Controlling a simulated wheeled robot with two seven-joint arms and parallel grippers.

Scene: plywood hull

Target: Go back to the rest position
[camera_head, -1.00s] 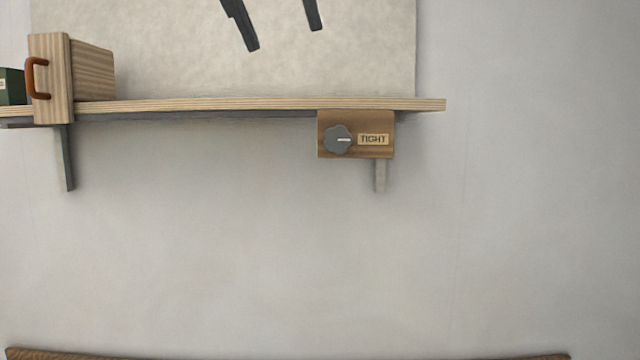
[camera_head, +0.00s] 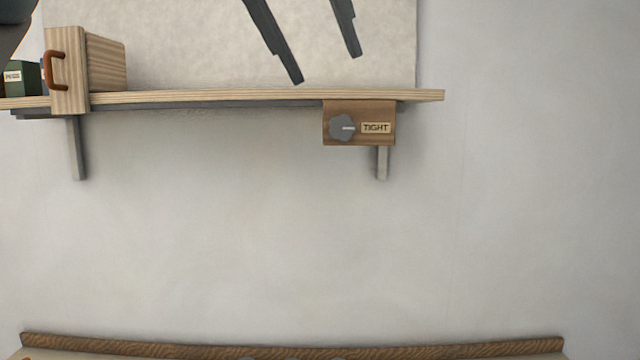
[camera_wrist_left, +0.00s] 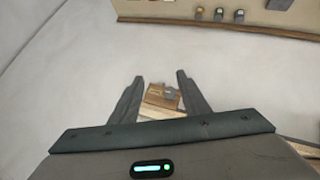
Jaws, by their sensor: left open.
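My left gripper (camera_head: 327,69) hangs into the top of the head view as two dark fingers, spread apart with nothing between them. They are in front of the pale panel, above the shelf. In the left wrist view the gripper (camera_wrist_left: 160,76) shows both fingers apart. Beyond them is a wooden block with a grey knob (camera_wrist_left: 168,94). In the head view this knob (camera_head: 342,127) sits beside a label reading TIGHT, on the block under the shelf's right end. My right gripper is in neither view.
The plywood shelf (camera_head: 230,98) carries a wooden box with an orange handle (camera_head: 55,70) and a green box (camera_head: 22,78) at left. A brown bench edge (camera_head: 290,346) runs along the bottom. The grey wall between is clear.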

